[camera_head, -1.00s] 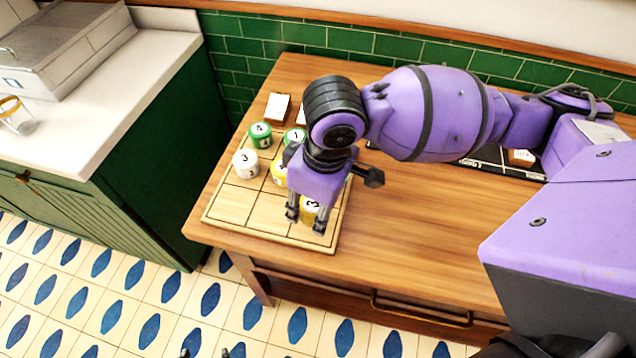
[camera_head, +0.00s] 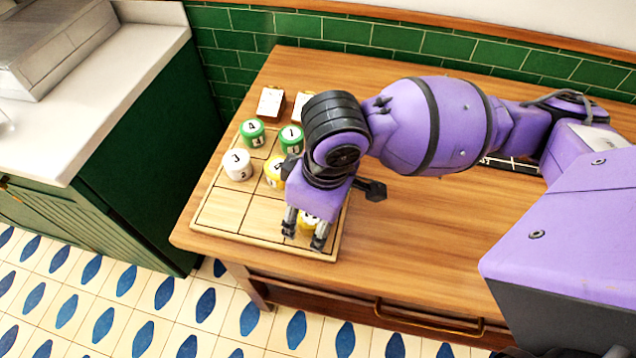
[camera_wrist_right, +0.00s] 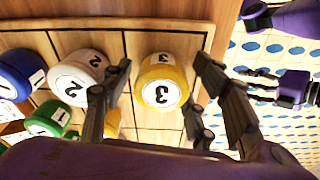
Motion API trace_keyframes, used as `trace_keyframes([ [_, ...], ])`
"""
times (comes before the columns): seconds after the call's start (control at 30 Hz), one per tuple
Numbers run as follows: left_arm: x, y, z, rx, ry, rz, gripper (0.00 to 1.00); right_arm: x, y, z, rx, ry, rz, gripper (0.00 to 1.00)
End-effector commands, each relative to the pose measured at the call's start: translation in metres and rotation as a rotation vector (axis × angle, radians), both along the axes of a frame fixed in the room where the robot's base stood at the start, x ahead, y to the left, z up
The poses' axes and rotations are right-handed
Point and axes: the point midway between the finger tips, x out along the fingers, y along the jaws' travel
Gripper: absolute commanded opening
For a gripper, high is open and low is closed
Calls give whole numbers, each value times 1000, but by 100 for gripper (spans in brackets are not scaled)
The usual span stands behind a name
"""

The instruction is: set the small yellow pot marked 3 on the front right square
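The small yellow pot marked 3 (camera_wrist_right: 162,82) stands upright on the front right square of the wooden board (camera_head: 222,207). In the head view the pot (camera_head: 305,221) is partly hidden by my right gripper (camera_head: 305,233). That gripper points down around the pot. In the right wrist view my right gripper's fingers (camera_wrist_right: 162,78) stand on both sides of the pot, with narrow gaps, so it looks open. My left gripper (camera_wrist_right: 250,85) shows at the right edge of the wrist view, its fingers apart, away from the board.
Other pots stand on the board: green 4 (camera_head: 252,132), green 1 (camera_head: 290,139), white 3 (camera_head: 238,164), a yellow one (camera_head: 273,172). The wrist view also shows a white pot marked 2 (camera_wrist_right: 78,80) and a blue pot (camera_wrist_right: 20,75). Front left squares are bare.

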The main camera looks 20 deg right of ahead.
Motion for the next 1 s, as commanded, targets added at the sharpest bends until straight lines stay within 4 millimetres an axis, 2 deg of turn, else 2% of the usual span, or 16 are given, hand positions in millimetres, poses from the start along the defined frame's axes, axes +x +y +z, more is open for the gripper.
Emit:
trace_keyframes([
  [0.37, -2, 0, -3, 1, 6, -3, 56, 1, 0, 5, 0, -3, 1, 57],
  [0.47, 3, -1, 4, 0, -5, -4, 56, 1, -1, 20, 0, -7, -1, 57],
  [0.8, 15, -9, 23, -13, -26, -15, 56, -5, -7, 94, 1, -12, 0, 57],
  [1.0, 13, -11, 24, -18, -19, -17, 56, -9, -9, 119, 0, -7, 1, 57],
])
